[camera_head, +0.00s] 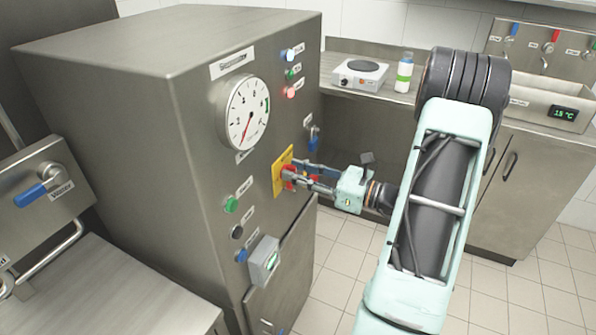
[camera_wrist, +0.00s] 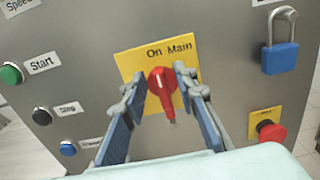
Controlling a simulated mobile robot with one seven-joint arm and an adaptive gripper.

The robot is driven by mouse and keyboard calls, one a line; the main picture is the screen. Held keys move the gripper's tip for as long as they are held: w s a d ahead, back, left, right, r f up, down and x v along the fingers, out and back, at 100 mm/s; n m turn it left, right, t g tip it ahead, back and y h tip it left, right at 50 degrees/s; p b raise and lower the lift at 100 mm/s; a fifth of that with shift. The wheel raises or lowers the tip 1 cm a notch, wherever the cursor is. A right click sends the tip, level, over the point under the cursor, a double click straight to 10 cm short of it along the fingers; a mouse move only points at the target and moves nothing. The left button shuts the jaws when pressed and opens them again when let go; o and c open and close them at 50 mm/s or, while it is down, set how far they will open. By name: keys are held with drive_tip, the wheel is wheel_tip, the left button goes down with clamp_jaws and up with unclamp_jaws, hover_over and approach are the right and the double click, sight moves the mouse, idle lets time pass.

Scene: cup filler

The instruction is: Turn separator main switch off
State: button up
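The main switch is a red rotary knob (camera_wrist: 161,82) on a yellow plate (camera_wrist: 128,62) marked "On Main" in the wrist view. Its handle points down, slightly right, in that view. In the head view the yellow plate (camera_head: 278,178) is on the front of the steel separator cabinet (camera_head: 120,75), and the red knob is partly hidden by my fingers. My gripper (camera_head: 298,172) reaches the panel from the right. In the wrist view its two blue-padded fingers (camera_wrist: 160,88) stand apart on either side of the knob, with gaps visible, so it is open.
A green Start button (camera_wrist: 11,74), a black button (camera_wrist: 41,115) and a blue button (camera_wrist: 68,148) lie left of the switch. A blue padlock (camera_wrist: 280,57) and a red emergency-type button (camera_wrist: 270,131) lie right. A round gauge (camera_head: 246,112) is above the switch.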

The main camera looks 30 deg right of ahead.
clamp_jaws()
